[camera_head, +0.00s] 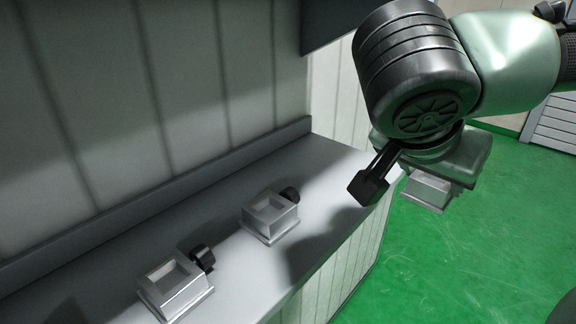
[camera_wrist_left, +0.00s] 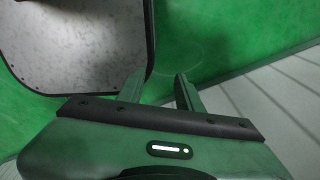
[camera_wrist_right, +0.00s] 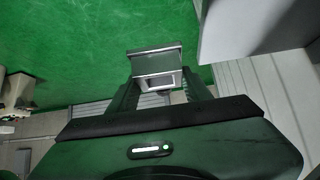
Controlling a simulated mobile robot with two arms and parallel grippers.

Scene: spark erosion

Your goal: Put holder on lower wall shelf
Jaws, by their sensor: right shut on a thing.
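My right gripper (camera_head: 442,168) is shut on a metal holder (camera_head: 427,192), whose lower part shows beneath the gripper. In the right wrist view the holder (camera_wrist_right: 156,64) sits between the fingertips of my right gripper (camera_wrist_right: 160,90), above the green floor. In the head view the held holder is beside the right end of a long grey shelf (camera_head: 335,165) against the wall, apart from it. My left gripper (camera_wrist_left: 159,88) shows only in its wrist view; its fingers are apart with nothing between them.
Two similar holders with black knobs stand on the shelf, one nearer the middle (camera_head: 268,219) and one at the front (camera_head: 174,287). The shelf's right end is bare. A dark panel (camera_head: 335,18) hangs above. Green floor (camera_head: 440,270) lies to the right.

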